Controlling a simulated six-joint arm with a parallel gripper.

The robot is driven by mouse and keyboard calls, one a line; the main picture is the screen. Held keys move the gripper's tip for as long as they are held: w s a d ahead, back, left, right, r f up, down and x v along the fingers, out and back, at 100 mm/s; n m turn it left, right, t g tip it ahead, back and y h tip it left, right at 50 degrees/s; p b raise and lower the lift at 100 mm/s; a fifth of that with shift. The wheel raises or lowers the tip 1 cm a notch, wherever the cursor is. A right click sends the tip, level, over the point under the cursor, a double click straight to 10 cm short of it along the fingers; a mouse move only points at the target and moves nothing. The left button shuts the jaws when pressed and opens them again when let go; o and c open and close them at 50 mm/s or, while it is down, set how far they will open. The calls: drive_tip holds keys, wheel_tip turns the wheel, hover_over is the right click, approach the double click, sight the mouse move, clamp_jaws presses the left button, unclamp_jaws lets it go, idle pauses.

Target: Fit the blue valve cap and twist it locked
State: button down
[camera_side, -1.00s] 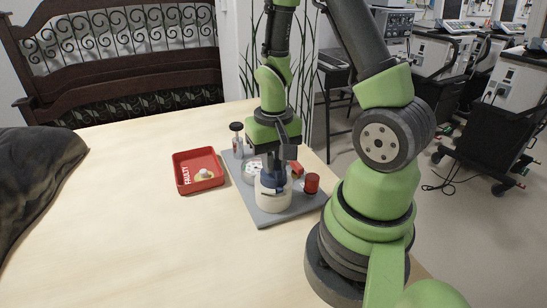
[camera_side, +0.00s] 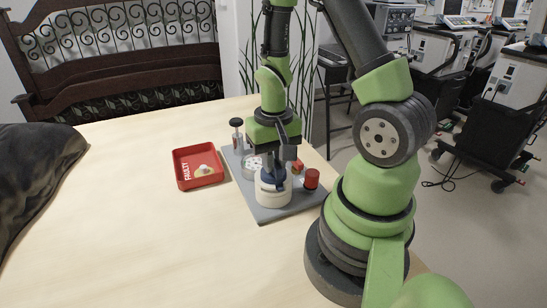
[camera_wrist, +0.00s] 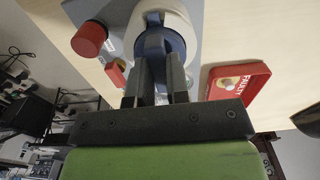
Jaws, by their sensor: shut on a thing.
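My gripper (camera_side: 274,166) points down over the grey board (camera_side: 278,215) and is shut on the blue valve cap (camera_side: 268,184). The cap sits at the top of the round cream housing (camera_side: 272,197); whether it is fully seated or turned cannot be told. In the wrist view, my gripper's fingers (camera_wrist: 158,75) close on a raised bar of the blue cap (camera_wrist: 153,42), with the cream housing (camera_wrist: 176,22) around it. The fingers hide part of the cap.
A red knob (camera_side: 312,179) stands right of the housing, with a smaller red part (camera_side: 297,167) behind it. A black-topped plunger (camera_side: 237,135) stands at the board's back left. A red tray marked FAULTY (camera_side: 183,183) holds a small yellowish part.

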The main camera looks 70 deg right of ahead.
drive_tip(key=m, duration=0.4)
drive_tip(key=shift+m, duration=0.4)
drive_tip(key=m, duration=0.4)
drive_tip(key=shift+m, duration=0.3)
drive_tip(key=c, duration=1)
unclamp_jaws()
